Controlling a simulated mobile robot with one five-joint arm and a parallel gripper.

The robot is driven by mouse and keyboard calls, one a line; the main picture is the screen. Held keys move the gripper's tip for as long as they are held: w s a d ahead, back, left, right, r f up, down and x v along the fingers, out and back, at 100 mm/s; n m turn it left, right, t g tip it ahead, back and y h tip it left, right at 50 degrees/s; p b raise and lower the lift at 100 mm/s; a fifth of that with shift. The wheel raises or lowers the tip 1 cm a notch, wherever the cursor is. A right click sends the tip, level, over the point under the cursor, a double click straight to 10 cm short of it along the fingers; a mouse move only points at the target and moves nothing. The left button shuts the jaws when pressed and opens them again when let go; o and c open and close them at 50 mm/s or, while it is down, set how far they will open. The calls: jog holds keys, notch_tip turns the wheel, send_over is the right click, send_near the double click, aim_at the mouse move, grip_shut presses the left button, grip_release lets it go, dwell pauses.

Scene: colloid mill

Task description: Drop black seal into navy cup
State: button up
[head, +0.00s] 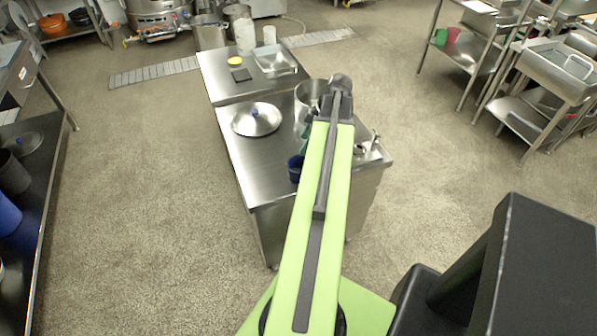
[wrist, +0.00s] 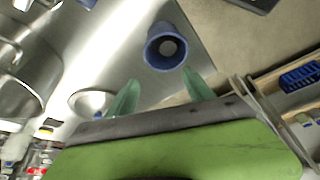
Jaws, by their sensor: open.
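The navy cup (head: 295,168) stands at the left front edge of the steel worktop, partly hidden by my arm in the head view. In the wrist view the navy cup (wrist: 157,50) lies just beyond my fingertips, its round mouth toward the camera. A pale round patch shows inside it; I see nothing black there. My gripper (wrist: 160,80) is open, with its two green fingers spread apart and nothing visible between them. In the head view my arm hides most of the gripper. I cannot make out the black seal for certain in either view.
A round steel lid (head: 257,119) lies on the worktop, left of a steel pot (head: 309,95). The floor left of the worktop is clear.

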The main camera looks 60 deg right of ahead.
jog(key=p+v, duration=1.3)
jog(key=v, duration=0.3)
jog(key=shift+p, duration=0.4)
jog(key=shift+r, duration=0.1)
